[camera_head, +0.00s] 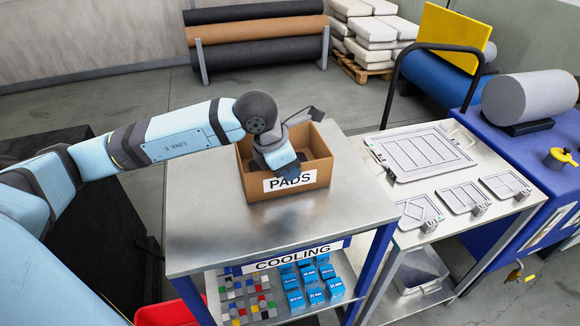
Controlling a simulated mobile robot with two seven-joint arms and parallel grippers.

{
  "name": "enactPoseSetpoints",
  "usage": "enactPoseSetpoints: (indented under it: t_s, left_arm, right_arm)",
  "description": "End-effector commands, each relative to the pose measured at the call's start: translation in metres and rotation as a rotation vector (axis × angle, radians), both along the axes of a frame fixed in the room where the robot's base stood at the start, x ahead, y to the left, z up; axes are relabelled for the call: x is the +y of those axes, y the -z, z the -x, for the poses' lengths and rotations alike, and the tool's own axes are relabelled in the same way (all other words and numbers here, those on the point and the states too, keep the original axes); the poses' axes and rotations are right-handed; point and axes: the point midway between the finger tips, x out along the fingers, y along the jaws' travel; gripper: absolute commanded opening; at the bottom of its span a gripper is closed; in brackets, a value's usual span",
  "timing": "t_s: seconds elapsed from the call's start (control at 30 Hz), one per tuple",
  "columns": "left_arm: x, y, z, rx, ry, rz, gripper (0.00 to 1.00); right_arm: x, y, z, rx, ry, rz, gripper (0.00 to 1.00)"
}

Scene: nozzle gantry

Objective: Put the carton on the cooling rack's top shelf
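The carton (317,168) is an open brown box with a "PADS" label on its near side. It appears to stand upright on the bare steel top shelf (210,232) of the cooling rack, near its back edge. The rack carries a "COOLING" sign (300,256) on its front. My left gripper (289,170) is over the near wall of the carton, its tip overlapping the wall just above the label. The arm hides part of the carton's inside and left side. I cannot tell whether the fingers hold the wall. My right gripper is not in view.
The rack's lower shelf holds blue boxes (313,284) and a tray of coloured blocks (248,300). A steel table (385,200) with grey framed panels (420,152) adjoins on the right. The top shelf is clear left of and in front of the carton.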

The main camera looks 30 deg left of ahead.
Motion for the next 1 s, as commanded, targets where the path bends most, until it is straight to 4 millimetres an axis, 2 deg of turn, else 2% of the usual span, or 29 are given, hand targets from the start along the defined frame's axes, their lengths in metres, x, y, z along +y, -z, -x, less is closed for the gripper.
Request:
enactPoseSetpoints:
  t_s: [0.37, 0.4, 0.47, 0.5, 0.87, 1.0]
  left_arm:
    - [0.0, 0.005, 0.0, -0.003, 0.0, 0.0, 0.0]
    - [0.0, 0.004, 0.0, -0.002, 0.001, 0.0, 0.13]
    - [0.0, 0.004, 0.0, -0.001, 0.0, 0.0, 0.27]
    - [0.0, 0.004, 0.0, -0.001, 0.0, 0.0, 0.29]
    - [0.001, -0.002, 0.0, -0.003, 0.0, 0.0, 0.29]
    - [0.007, -0.022, 0.007, -0.005, 0.0, -0.001, 0.29]
  right_arm:
    - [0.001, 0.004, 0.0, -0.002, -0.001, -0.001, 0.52]
    - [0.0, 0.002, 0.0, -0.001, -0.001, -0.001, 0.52]
    - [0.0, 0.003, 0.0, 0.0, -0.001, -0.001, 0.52]
    - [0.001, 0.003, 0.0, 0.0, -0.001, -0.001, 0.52]
    - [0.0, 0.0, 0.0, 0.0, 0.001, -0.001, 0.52]
    - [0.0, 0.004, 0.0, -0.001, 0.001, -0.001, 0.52]
